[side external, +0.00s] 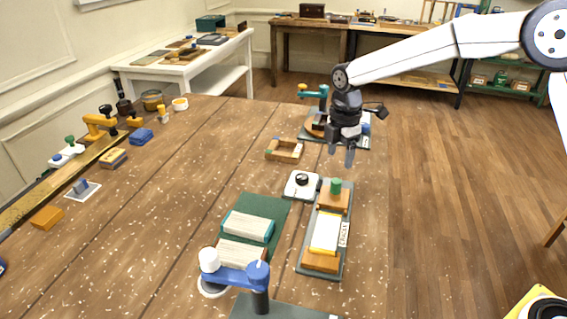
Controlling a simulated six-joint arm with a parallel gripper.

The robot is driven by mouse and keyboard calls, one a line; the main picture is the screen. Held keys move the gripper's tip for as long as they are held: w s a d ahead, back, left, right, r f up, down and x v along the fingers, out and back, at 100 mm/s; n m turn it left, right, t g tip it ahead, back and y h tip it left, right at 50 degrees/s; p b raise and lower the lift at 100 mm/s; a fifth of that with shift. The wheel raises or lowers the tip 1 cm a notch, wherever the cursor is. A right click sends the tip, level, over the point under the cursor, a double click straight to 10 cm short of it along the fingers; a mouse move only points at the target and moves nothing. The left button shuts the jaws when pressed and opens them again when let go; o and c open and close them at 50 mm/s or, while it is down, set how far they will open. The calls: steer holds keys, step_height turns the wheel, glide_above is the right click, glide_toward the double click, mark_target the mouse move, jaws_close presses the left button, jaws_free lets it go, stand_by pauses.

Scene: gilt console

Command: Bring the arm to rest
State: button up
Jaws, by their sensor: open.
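My gripper (342,157) hangs at the end of my white arm, pointing down, above the right edge of the wooden table (190,190). Its two dark fingers are apart and nothing shows between them. It is in front of the teal-and-black device at the far right of the table, and beyond the white dial box in the picture. I cannot tell its exact height over the table.
A teal-armed device (314,92) stands behind my gripper. Nearby lie a wooden frame (284,150), a white dial box (301,185) and a grey board (309,260) with a green knob (336,186). A blue-armed device (259,285) stands in front. The table's left middle is clear.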

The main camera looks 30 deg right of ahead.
steer(key=shift+s, duration=0.1)
steer(key=shift+s+d+f+m, duration=0.1)
steer(key=shift+s+d+m, duration=0.15)
steer(key=shift+s+m, duration=0.3)
steer(key=s+d+f+m+t, duration=0.1)
steer(key=s+d+f+m, duration=0.1)
steer(key=s+m, duration=0.6)
steer(key=s+d+f+m+t, duration=0.1)
steer(key=s+d+f+m, duration=0.1)
steer(key=s+m, duration=0.7)
steer(key=s+f, duration=0.1)
steer(key=s, duration=0.2)
steer(key=shift+s+d+t, duration=0.15)
steer(key=shift+s+t, duration=0.1)
steer(key=shift+t, duration=0.05)
